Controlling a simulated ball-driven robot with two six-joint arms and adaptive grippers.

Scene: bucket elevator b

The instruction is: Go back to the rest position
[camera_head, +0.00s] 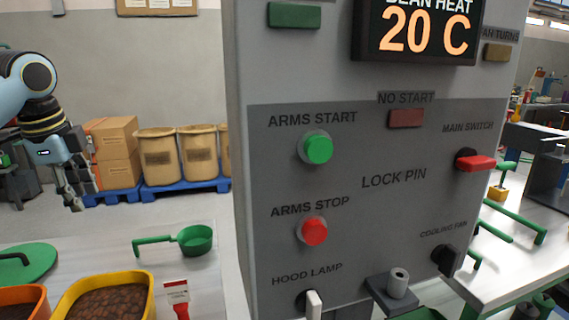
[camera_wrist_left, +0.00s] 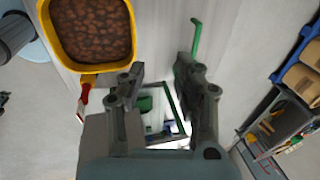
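My left gripper (camera_head: 74,196) hangs in the air at the left of the head view, fingers pointing down. In the left wrist view its fingers (camera_wrist_left: 160,72) are spread apart with nothing between them. It is clear of the grey control panel (camera_head: 370,200). My right gripper is not in view.
The panel has a green arms start button (camera_head: 318,150), a red arms stop button (camera_head: 314,231), a red main switch (camera_head: 476,162) and a "20 C" display (camera_head: 424,32). A yellow tub of beans (camera_head: 148,284) and a green scoop (camera_head: 195,240) lie on the pale table below left.

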